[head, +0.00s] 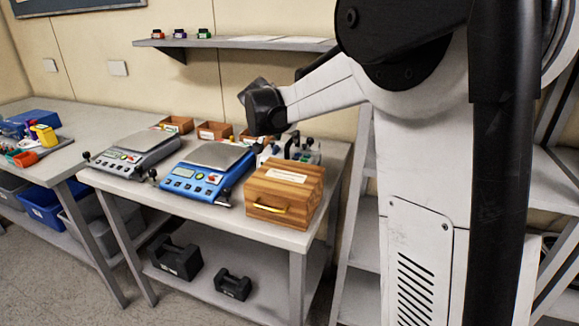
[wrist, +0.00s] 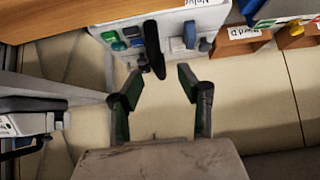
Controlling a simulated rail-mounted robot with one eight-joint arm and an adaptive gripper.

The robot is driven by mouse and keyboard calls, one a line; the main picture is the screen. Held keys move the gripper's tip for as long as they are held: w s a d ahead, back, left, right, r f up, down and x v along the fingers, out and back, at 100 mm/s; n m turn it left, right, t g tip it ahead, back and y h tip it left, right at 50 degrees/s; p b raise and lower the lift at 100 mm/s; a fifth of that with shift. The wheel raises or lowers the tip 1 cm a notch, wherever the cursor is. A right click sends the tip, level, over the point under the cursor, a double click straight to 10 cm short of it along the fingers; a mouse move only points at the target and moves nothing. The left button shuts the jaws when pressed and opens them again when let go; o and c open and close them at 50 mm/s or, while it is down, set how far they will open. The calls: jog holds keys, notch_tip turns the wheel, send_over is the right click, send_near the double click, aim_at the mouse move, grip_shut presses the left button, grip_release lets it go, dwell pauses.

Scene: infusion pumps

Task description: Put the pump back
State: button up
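My gripper (wrist: 163,92) is open in the wrist view, its two green-lined fingers apart with nothing held between them. A black upright part (wrist: 154,50) of a white unit with coloured knobs (wrist: 190,20) shows just beyond the fingertips; I cannot tell whether they touch. The head view shows this white unit (head: 304,150) behind the wooden box, with my dark gripper (head: 265,108) above and to its left. A grey-and-white device (wrist: 32,122) stands at the left edge of the wrist view, partly cut off. I cannot tell for sure which thing is the pump.
A wooden box (head: 285,190) with a yellow handle, a blue scale-like device (head: 205,180) and a grey one (head: 128,155) fill the table (head: 235,228). Small wooden bins (head: 213,131) line its back. A wall shelf (head: 245,43) is above. Black weights (head: 175,262) sit below.

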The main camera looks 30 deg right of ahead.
aim_at(291, 140)
jog(key=shift+d+b+x, duration=0.25)
jog(key=shift+b+x, duration=0.35)
jog(key=shift+x, duration=2.05)
jog(key=shift+r, duration=0.2)
grip_shut()
